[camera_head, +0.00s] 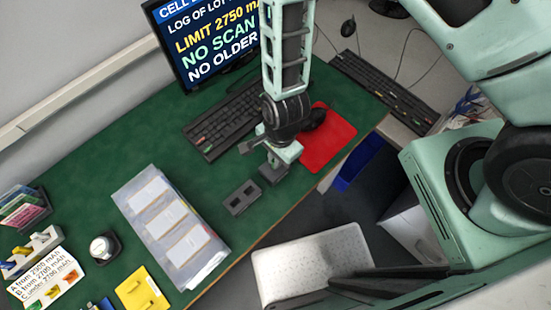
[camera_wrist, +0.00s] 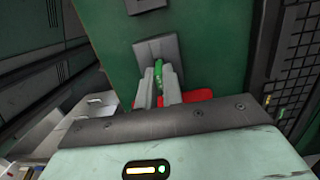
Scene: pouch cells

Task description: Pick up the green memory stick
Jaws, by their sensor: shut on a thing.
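The green memory stick (camera_wrist: 158,70) shows as a narrow green strip between the two pale grey fingers of my gripper (camera_wrist: 160,86) in the wrist view. The fingers are closed on its sides. Just beyond the fingertips is a grey block (camera_wrist: 152,48) on the green table; I cannot tell whether the stick touches it. In the head view my gripper (camera_head: 271,166) points down near the table's front edge, and the stick is hidden there.
A dark grey two-slot block (camera_head: 242,197) lies left of my gripper. A clear-lidded tray (camera_head: 190,266) with white labels is farther left. Bare green table (camera_head: 150,125) lies at back left.

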